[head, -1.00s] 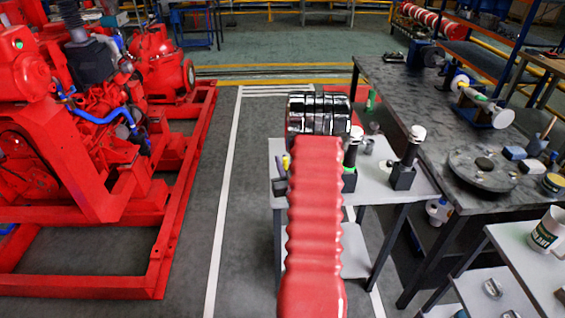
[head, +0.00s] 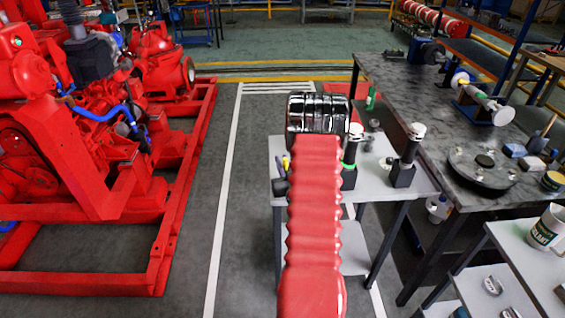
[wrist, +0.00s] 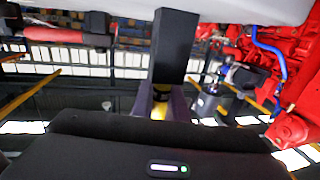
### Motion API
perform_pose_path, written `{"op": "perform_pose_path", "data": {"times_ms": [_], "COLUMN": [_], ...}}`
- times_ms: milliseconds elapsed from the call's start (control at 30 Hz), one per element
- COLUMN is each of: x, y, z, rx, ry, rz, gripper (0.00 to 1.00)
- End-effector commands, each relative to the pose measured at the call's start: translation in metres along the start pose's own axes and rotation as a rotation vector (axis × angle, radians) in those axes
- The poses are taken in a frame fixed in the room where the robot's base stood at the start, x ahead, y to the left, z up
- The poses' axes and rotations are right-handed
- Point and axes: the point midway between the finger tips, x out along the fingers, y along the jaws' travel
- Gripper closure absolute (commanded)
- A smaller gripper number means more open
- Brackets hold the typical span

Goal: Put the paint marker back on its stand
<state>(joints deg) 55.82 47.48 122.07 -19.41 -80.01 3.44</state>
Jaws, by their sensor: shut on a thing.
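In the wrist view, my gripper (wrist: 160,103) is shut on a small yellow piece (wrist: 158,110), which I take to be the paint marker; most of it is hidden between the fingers. A dark upright block (wrist: 175,45), likely the stand, meets the pale table surface at the top of this view, just beyond my fingertips. I cannot tell whether the marker touches it. In the head view, my arm hides the gripper. A yellow tip (head: 286,162) and a dark block (head: 281,187) show at the left edge of the small grey table (head: 375,188).
Two upright black holders with white-topped items, one at the right (head: 404,160) and one by my arm (head: 349,165), stand on the small table. A dark workbench (head: 410,110) with tools is to the right. A red pumpset (head: 90,150) stands left, with clear floor between.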

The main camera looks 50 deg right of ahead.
Motion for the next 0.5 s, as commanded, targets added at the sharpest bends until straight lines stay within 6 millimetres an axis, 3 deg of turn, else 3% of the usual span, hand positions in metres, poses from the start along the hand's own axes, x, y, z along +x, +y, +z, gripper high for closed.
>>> {"op": "perform_pose_path", "data": {"times_ms": [133, 167, 500], "x": [0.0, 0.0, 0.0], "y": [0.0001, 0.0001, 0.0], "z": [0.0023, 0.0024, 0.0021], "rx": [0.0, 0.0, 0.0], "ry": [0.0, 0.0, 0.0], "rz": [0.0, 0.0, 0.0], "gripper": [1.0, 0.86, 0.65]}}
